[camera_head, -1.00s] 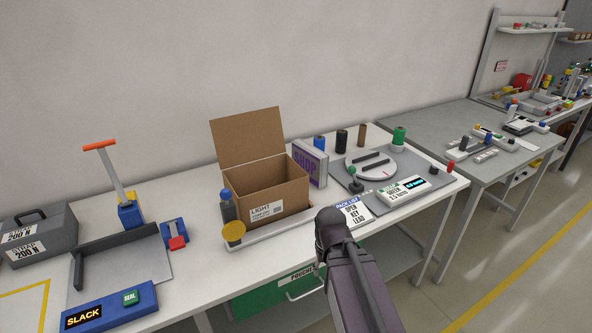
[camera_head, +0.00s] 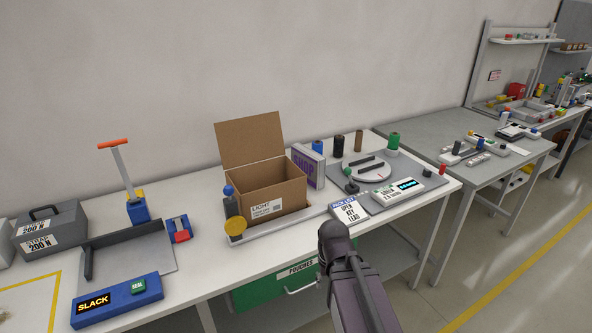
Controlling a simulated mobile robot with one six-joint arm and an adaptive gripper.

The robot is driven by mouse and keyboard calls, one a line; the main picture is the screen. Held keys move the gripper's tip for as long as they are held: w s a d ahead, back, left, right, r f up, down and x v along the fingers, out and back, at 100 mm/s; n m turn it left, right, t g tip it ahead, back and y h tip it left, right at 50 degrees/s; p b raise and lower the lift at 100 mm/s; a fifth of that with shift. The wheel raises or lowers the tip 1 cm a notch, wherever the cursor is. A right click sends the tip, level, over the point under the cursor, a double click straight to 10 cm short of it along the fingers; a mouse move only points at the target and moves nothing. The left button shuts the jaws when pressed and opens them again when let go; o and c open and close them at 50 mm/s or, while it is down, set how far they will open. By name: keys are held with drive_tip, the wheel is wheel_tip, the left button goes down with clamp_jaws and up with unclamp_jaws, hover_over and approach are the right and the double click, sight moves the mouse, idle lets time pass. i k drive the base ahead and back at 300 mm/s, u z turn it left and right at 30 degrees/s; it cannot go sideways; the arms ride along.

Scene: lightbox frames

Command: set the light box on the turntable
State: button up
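The open cardboard box (camera_head: 290,188) has a white label whose top line reads LIGHT. Its lid flap stands up at the back, and it rests on a pale tray (camera_head: 303,218) on the white bench. The turntable (camera_head: 349,175) is a round white disc on a grey base to the right of the box. Dark bars and a small red mark show on the disc, and no box is on it. Part of my arm rises from the bottom in front of the bench. My gripper's fingers do not show.
A purple-lettered SHOP panel (camera_head: 312,169) stands between box and turntable. A bottle (camera_head: 230,204) and yellow disc (camera_head: 235,226) are at the box's left. A PACK LIST card (camera_head: 348,212) lies in front of the turntable. Several spools stand behind it. A strapping device (camera_head: 117,298) is at left.

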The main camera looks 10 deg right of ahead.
sight(368, 165)
drive_tip(key=z, duration=0.15)
drive_tip(key=i, duration=0.95)
drive_tip(key=u, duration=0.1)
